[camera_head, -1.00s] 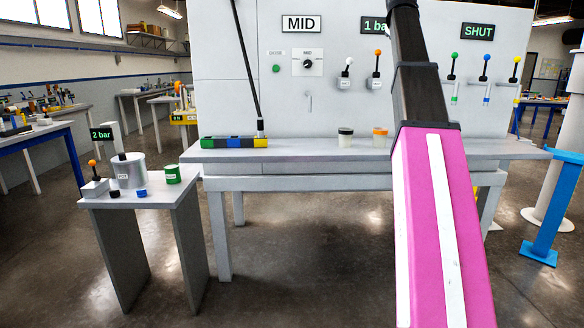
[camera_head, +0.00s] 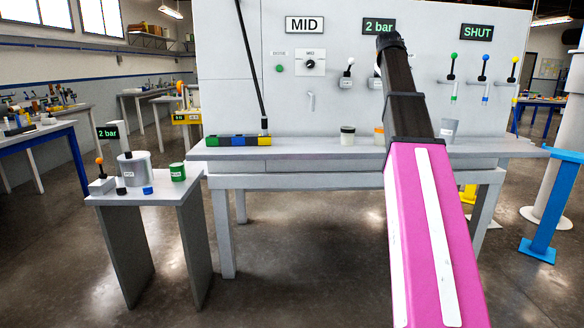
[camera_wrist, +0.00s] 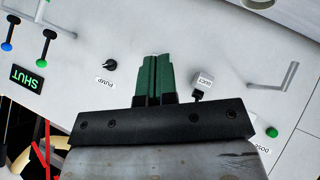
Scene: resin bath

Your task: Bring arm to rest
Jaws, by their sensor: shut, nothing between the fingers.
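My arm, with its pink and black links, reaches up from the lower right of the head view toward the grey wall panel (camera_head: 225,95). In the wrist view my gripper (camera_wrist: 154,58) has its two green fingers side by side, shut with nothing held. The panel fills most of that view behind the fingers, turned over. The lever labelled DUCT (camera_wrist: 203,84) appears just right of the fingers, and the PUMP knob (camera_wrist: 110,65) to their left. I cannot tell how far the fingertips are from the panel. In the head view the fingers are hidden behind my arm.
Signs read MID (camera_head: 305,24), 2 bar (camera_head: 379,26) and SHUT (camera_head: 476,32). The grey bench (camera_head: 330,150) bears cups (camera_head: 347,136) and a coloured strip (camera_head: 238,141). A side table (camera_head: 145,200) holds a pot (camera_head: 134,169) and a green can (camera_head: 177,172). A blue stand (camera_head: 552,210) is at right.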

